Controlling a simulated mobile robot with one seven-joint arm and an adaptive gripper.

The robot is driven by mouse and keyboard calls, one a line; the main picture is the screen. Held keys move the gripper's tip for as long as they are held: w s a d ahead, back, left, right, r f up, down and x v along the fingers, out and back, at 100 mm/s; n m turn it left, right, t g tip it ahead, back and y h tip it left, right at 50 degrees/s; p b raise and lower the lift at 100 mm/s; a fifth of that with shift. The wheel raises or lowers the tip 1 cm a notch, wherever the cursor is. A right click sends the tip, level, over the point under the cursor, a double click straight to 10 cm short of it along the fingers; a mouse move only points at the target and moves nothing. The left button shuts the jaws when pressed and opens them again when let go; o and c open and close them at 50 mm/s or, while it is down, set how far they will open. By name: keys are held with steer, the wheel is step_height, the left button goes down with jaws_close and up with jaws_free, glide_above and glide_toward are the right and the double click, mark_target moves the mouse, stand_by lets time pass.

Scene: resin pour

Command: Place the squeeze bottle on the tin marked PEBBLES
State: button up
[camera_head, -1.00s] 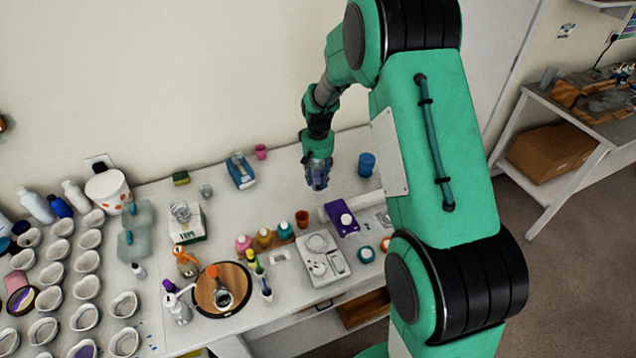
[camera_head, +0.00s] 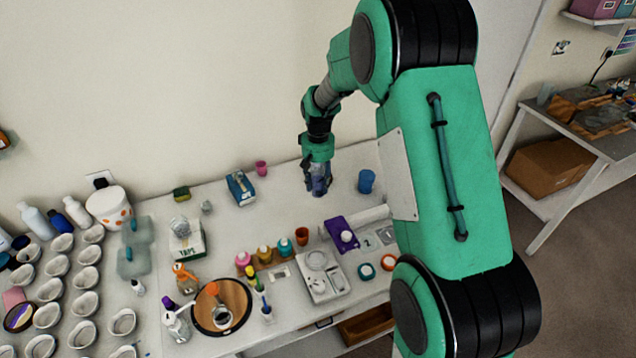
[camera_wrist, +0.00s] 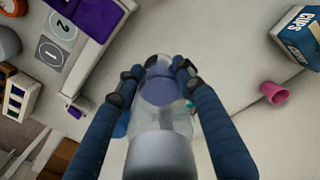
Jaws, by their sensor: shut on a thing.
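My gripper (camera_head: 318,190) is above the back of the white table, pointing down. In the wrist view my gripper (camera_wrist: 158,78) is shut on a translucent bottle (camera_wrist: 163,118), which I take for the squeeze bottle. Its grey end (camera_wrist: 160,158) faces the camera and a violet part shows between the fingertips. In the head view my fingers mostly hide it. I cannot read the word PEBBLES on anything, so I cannot tell which container is that tin. A blue cylindrical container (camera_head: 366,181) stands right of my gripper.
A blue box (camera_head: 241,188) and a pink cup (camera_head: 262,168) stand at the back, left of my gripper. Some bare tabletop lies around my gripper.

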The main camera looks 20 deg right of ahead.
steer(key=s+d+r+p, duration=0.1)
steer(key=s+d+p, duration=0.3)
steer(key=d, duration=0.4)
steer(key=s+d+r+m+p, duration=0.1)
steer(key=s+d+r+p, duration=0.1)
steer(key=s+d+p, duration=0.2)
steer(key=s+d, duration=0.2)
steer(key=d, duration=0.1)
steer(key=shift+s+d, duration=0.35)
steer(key=p, duration=0.1)
glide_above(367, 174)
steer(key=shift+f, duration=0.65)
steer(key=shift+s+f, duration=0.1)
steer(key=shift+f, duration=1.7)
steer(key=shift+f, duration=0.1)
